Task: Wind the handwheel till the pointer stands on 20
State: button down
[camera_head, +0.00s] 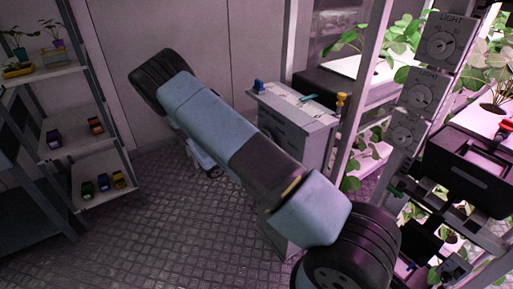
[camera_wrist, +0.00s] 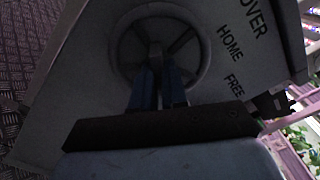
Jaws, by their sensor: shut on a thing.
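The handwheel (camera_wrist: 203,62) is a dark grey ring with spokes on a pale panel (camera_wrist: 82,92) in the wrist view. The panel carries the words OVER, HOME and FREE, tilted in the picture. My gripper (camera_wrist: 157,68) reaches in over the lower part of the wheel, its two blue fingers close together. It is shut on a small grey part of the handwheel near the middle; whether this is a spoke, the hub or a handle I cannot tell. No pointer or number 20 can be made out. In the head view my arm hides the wheel.
A grey cabinet (camera_head: 296,128) with small blue, teal and yellow things on top stands behind my arm. Left is a shelf (camera_head: 104,197) with toy-like cars and pots. Right are plant racks, dials marked LIGHT (camera_head: 444,42) and a black crate (camera_head: 465,171).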

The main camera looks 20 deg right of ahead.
jog(key=shift+w+d+r, duration=0.25)
jog(key=shift+w, duration=0.05)
jog(key=c, duration=1.4)
grip_release()
jog(key=shift+f, duration=0.1)
jog(key=shift+o, duration=1.2)
jog(key=shift+f, duration=0.1)
jog(key=shift+a, duration=0.1)
jog(key=shift+s+a, duration=0.1)
jog(key=v, duration=1.3)
jog(key=shift+a, duration=0.25)
